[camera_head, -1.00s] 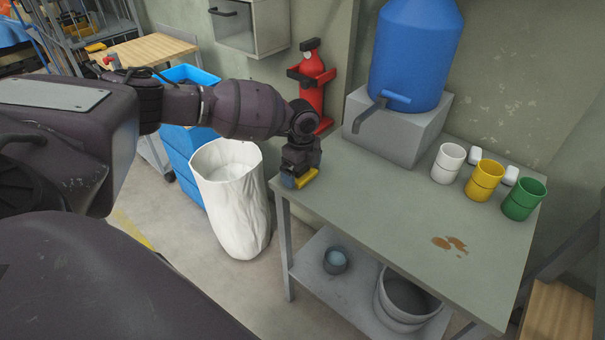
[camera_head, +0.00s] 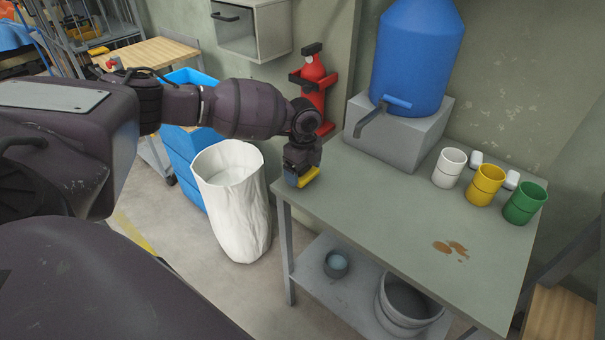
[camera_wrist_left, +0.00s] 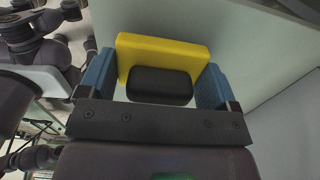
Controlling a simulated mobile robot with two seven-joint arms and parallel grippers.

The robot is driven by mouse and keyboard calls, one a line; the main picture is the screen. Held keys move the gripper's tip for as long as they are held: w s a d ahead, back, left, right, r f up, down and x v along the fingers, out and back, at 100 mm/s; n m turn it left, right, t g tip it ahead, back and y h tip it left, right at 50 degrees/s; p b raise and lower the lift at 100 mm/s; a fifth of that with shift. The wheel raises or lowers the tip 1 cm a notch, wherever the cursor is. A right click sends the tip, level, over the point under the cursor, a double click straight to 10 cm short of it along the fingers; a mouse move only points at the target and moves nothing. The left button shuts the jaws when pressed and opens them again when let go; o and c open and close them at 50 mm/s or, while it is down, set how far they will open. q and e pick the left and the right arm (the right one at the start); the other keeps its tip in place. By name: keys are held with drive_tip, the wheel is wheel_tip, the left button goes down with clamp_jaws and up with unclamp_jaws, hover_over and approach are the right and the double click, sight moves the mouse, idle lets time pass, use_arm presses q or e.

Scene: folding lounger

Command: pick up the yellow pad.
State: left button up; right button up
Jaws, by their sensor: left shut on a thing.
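The yellow pad (camera_head: 308,177) is at the far left corner of the grey-green table (camera_head: 400,215), in my left gripper (camera_head: 299,179). In the left wrist view the yellow pad (camera_wrist_left: 165,50) has a black block (camera_wrist_left: 160,86) on its near side. The blue fingers of my left gripper (camera_wrist_left: 155,82) are shut on its two sides. I cannot tell for sure whether the pad is clear of the tabletop. My right gripper is not in view.
A blue water barrel (camera_head: 412,60) with a tap stands at the back. White (camera_head: 448,167), yellow (camera_head: 484,185) and green (camera_head: 524,203) cups stand at the right. A brown stain (camera_head: 450,249) marks the table. A white bag (camera_head: 235,200) stands on the floor left.

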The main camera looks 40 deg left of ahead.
use_arm(q)
wheel_tip(320, 180, up, 18)
drive_tip(key=p, duration=0.2)
